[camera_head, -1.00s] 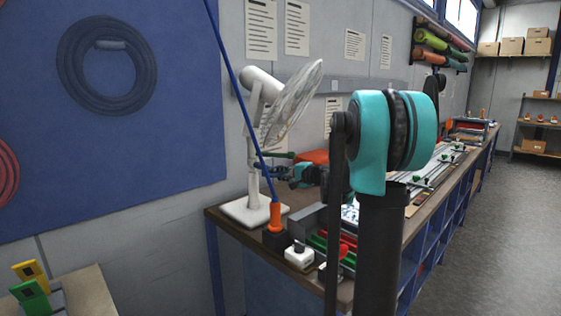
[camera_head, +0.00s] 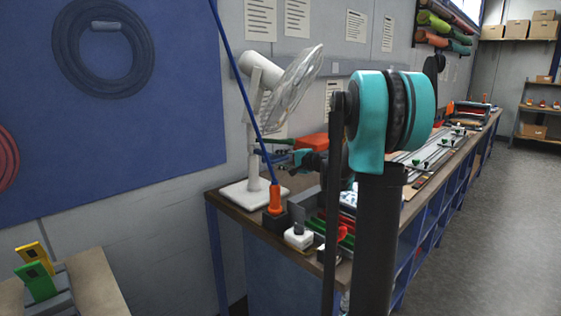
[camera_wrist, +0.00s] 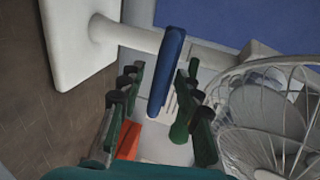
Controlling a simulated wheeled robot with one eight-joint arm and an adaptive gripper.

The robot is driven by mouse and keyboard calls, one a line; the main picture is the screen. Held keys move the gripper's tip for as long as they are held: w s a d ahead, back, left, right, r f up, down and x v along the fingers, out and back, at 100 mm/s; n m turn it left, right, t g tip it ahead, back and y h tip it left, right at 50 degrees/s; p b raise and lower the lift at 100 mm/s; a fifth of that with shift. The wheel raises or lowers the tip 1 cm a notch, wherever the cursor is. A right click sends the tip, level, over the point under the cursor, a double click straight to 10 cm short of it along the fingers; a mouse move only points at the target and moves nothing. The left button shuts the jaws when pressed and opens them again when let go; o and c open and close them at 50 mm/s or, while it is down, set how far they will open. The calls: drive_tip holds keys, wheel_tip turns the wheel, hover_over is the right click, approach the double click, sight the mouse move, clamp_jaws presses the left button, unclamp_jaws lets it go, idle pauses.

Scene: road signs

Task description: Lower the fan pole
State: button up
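The white fan stands on the left end of the workbench, its round cage (camera_head: 292,88) facing right and slightly up. Its pole (camera_head: 253,150) rises upright from a square base (camera_head: 250,192). My gripper (camera_head: 270,150) is level with the pole, at its right side. In the wrist view, the pole (camera_wrist: 140,38) runs across beyond the fingertips, between the base (camera_wrist: 72,45) and the cage (camera_wrist: 270,120). My gripper (camera_wrist: 160,72) is open, dark green fingers apart. A blue bar (camera_wrist: 168,60) shows between them; I cannot tell whether it touches the pole.
A thin blue rod (camera_head: 240,85) with an orange handle (camera_head: 275,198) stands before the fan. White and red boxes and trays crowd the bench front. An orange case (camera_head: 312,141) lies behind my gripper. The floor at right (camera_head: 475,215) is clear.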

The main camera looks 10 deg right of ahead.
drive_tip(key=v, duration=1.2)
